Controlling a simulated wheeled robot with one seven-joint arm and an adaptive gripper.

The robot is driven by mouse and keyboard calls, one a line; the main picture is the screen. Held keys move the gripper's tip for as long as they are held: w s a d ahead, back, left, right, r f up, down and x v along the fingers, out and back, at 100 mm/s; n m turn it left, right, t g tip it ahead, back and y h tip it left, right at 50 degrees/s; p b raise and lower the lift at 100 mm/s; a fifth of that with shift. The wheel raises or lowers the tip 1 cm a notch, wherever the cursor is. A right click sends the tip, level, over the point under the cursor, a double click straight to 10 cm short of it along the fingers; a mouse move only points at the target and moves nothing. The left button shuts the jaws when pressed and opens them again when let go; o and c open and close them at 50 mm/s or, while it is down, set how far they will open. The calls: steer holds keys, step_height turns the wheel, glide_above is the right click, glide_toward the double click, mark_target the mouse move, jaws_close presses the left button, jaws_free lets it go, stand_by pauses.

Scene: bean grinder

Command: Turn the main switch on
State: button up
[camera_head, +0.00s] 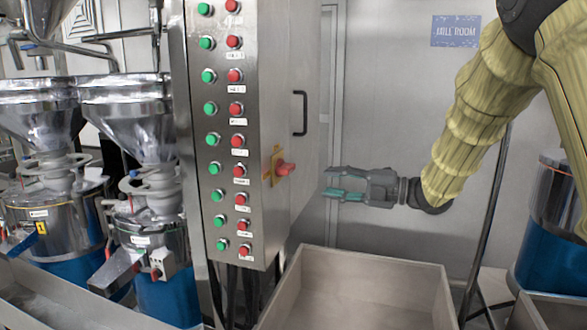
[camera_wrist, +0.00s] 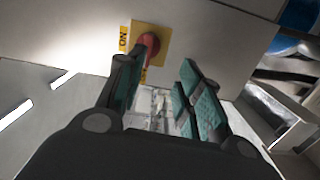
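The main switch (camera_head: 284,168) is a red rotary handle on a yellow plate on the side of the steel control cabinet (camera_head: 305,110). In the wrist view the red handle (camera_wrist: 150,44) sits on its yellow plate (camera_wrist: 137,36), with a label that reads "ON" beside it. My gripper (camera_head: 328,187) is to the right of the switch in the head view, apart from it and slightly lower. Its teal-padded fingers are spread with nothing between them. In the wrist view the left finger of my gripper (camera_wrist: 158,90) partly overlaps the lower part of the switch.
The cabinet front carries columns of green and red buttons (camera_head: 237,140). A door handle (camera_head: 300,113) sticks out above the switch. An open bin (camera_head: 400,262) stands below my gripper. Grinders with steel hoppers (camera_head: 130,105) stand at left. A blue drum (camera_head: 548,240) is at right.

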mark_target(292, 170)
steer(key=shift+n+g, duration=0.3)
steer(key=shift+n, duration=0.3)
steer(key=p+x, duration=0.1)
steer(key=x, duration=0.2)
steer(key=r+p+x, duration=0.1)
steer(key=x, duration=0.3)
steer(key=r+p+x, duration=0.1)
steer(key=x, duration=0.2)
steer(key=shift+a+r, duration=0.2)
steer(key=shift+a, duration=0.15)
jaws_close()
